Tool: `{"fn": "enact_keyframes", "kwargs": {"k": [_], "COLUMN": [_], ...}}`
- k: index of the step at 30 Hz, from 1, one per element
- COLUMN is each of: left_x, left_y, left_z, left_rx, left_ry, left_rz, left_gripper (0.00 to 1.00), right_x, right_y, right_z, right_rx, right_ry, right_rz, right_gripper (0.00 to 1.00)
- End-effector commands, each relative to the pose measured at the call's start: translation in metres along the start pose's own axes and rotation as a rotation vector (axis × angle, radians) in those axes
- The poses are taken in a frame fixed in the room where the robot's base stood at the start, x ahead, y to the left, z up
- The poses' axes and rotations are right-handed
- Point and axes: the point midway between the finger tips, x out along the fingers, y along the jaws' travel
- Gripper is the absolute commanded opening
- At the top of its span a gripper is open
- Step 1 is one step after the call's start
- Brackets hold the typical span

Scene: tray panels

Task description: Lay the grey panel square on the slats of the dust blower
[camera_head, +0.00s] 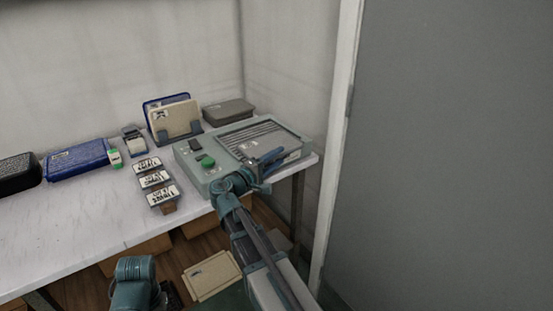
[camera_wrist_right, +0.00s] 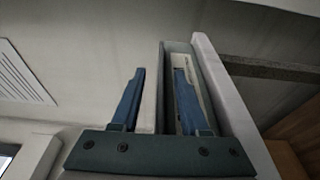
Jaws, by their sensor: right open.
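The dust blower (camera_head: 190,160) is a pale green-grey box at the right end of the table, with a green button and a slatted top (camera_head: 255,138). A flat grey piece (camera_head: 228,109) lies behind it, against the wall; I cannot tell whether it is the grey panel or a case. My right gripper (camera_head: 272,156) is over the blower's front right part, with its jaws apart. In the right wrist view the two blue fingers (camera_wrist_right: 158,100) stand apart. The right finger overlaps a narrow green-grey and cream shape, seen nearly edge-on. My left gripper cannot be made out.
A rack holds a cream panel (camera_head: 178,119) and a blue one behind it. Labelled blocks (camera_head: 154,179) stand left of the blower. A blue case (camera_head: 78,158) and a black case (camera_head: 18,173) lie further left. A cream panel (camera_head: 212,275) lies below the table. The table's front left is clear.

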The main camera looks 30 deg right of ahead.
Motion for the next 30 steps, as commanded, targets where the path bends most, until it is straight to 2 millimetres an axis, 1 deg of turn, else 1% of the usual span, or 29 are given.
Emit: {"fn": "enact_keyframes", "kwargs": {"k": [2,5,8,15,21,25,30], "left_x": [0.0,0.0,0.0,0.0,0.0,0.0,0.0], "left_y": [0.0,0.0,0.0,0.0,0.0,0.0,0.0], "left_z": [0.0,0.0,0.0,0.0,0.0,0.0,0.0], "left_rx": [0.0,0.0,0.0,0.0,0.0,0.0,0.0], "left_ry": [0.0,0.0,0.0,0.0,0.0,0.0,0.0], "left_rz": [0.0,0.0,0.0,0.0,0.0,0.0,0.0], "left_gripper": [0.0,0.0,0.0,0.0,0.0,0.0,0.0], "right_x": [-0.003,-0.013,-0.031,-0.084,-0.118,-0.131,-0.138], "right_y": [0.0,0.0,0.0,0.0,0.0,0.0,0.0], "right_z": [0.0,0.0,0.0,0.0,0.0,0.0,0.0], "right_rx": [0.0,0.0,0.0,0.0,0.0,0.0,0.0], "right_ry": [0.001,0.003,0.005,0.005,0.003,0.001,0.001], "right_rz": [0.0,0.0,0.0,0.0,0.0,0.0,0.0], "right_gripper": [0.45,0.45,0.45,0.45,0.45,0.45,0.45]}}
